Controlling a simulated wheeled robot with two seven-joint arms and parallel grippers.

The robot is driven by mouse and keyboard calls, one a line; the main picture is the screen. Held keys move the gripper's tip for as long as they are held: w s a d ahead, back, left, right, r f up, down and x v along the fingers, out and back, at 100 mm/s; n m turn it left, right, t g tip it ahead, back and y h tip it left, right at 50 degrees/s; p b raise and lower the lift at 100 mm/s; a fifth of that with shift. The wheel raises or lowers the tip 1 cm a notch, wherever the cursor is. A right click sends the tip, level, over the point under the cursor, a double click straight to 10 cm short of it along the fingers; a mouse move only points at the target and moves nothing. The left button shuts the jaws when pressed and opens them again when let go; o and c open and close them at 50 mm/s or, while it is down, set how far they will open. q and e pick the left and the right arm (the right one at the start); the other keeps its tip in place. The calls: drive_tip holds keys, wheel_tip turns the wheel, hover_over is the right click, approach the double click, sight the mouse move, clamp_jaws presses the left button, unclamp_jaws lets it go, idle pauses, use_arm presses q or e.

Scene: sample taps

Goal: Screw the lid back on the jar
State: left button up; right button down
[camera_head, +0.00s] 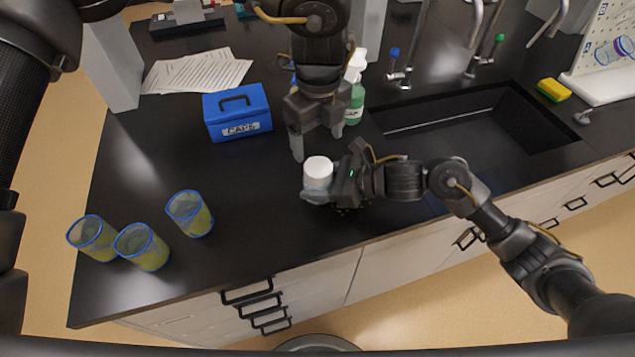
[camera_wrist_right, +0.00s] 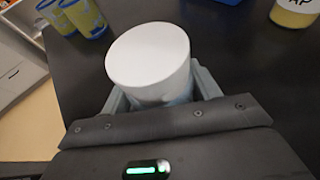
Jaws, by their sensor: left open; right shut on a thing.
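The jar (camera_head: 317,184) stands upright at the middle of the dark bench, with the white lid (camera_head: 318,168) on its top. The lid's flat white top fills the middle of the right wrist view (camera_wrist_right: 148,52), and only a little of the jar's body shows below it. My right gripper (camera_head: 322,194) is shut around the jar from the right, low on its body. My left gripper (camera_head: 317,146) is open and empty, just above and behind the lid, fingers pointing down. I cannot tell how tightly the lid sits.
A blue box (camera_head: 237,112) marked CAPS stands behind left, with papers (camera_head: 197,72) behind it. Several blue-rimmed cups (camera_head: 190,214) stand at the left. A green bottle (camera_head: 355,103) is close beside my left gripper. A sink (camera_head: 470,135) and yellow sponge (camera_head: 553,90) are at the right.

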sight(318, 167)
use_arm(q)
wheel_tip(318, 167, down, 8)
drive_tip(key=shift+r, duration=0.25)
drive_tip(key=c, duration=1.1)
drive_tip(key=m, duration=0.3)
drive_tip(key=shift+a, duration=0.1)
drive_tip(key=o, duration=1.1)
drive_tip(key=shift+r, duration=0.1)
